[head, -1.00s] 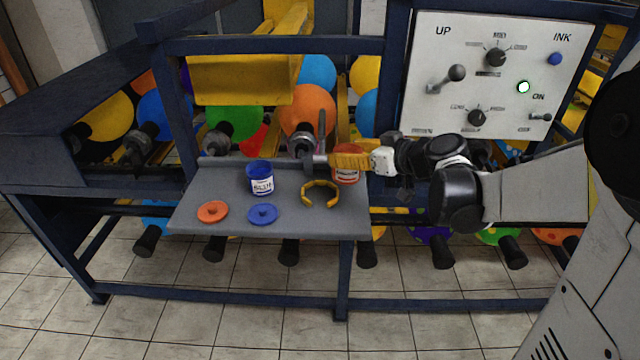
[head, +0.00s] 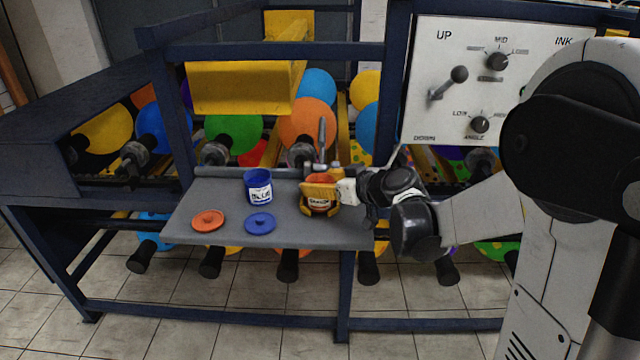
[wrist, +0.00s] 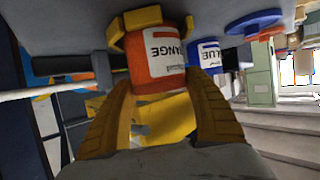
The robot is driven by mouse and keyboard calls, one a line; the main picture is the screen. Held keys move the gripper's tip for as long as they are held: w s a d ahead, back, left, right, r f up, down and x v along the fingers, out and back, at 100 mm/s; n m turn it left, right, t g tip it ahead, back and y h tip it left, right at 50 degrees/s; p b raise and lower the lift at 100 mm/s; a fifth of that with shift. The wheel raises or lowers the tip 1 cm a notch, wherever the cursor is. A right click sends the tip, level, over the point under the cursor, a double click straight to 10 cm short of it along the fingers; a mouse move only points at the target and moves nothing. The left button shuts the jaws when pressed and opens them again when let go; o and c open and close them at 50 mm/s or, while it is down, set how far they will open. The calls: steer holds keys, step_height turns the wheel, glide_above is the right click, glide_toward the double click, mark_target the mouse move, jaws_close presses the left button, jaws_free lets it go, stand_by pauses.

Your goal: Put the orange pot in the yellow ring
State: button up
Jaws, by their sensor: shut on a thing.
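The orange pot (head: 321,204) stands upright at the right part of the grey shelf, within the yellow ring (head: 305,209), as far as the head view shows. In the wrist view the orange pot (wrist: 150,68) has a white label, and the yellow ring (wrist: 143,17) shows at its base. My gripper (head: 320,193) comes from the right and is shut on the pot. Its yellow fingers (wrist: 155,100) lie on both sides of the pot in the wrist view. The gripper hides part of the pot and ring in the head view, so I cannot tell if the pot is fully seated.
A blue pot (head: 258,186) stands just left of the orange pot. An orange lid (head: 208,220) and a blue lid (head: 260,223) lie at the shelf's front left. The grey shelf (head: 190,200) has a raised back edge, with balloons and rollers behind it.

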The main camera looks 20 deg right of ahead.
steer(key=shift+f, duration=0.2)
steer(key=o, duration=1.3)
steer(key=shift+r, duration=0.15)
steer(key=shift+s+d+r, duration=0.15)
steer(key=shift+s+r, duration=0.05)
steer(key=p+v, duration=0.4)
steer(key=v, duration=0.7)
steer(key=s+a+m+g+h, duration=0.1)
steer(key=s+h, duration=0.1)
steer(key=s, duration=0.4)
steer(key=s+a+f+m+g+h, duration=0.1)
steer(key=s+a+m+g+h, duration=0.1)
steer(key=s, duration=0.5)
steer(key=s+a+m+g+h, duration=0.2)
steer(key=s, duration=0.5)
steer(key=shift+s+f, duration=0.2)
steer(key=shift+f, duration=0.1)
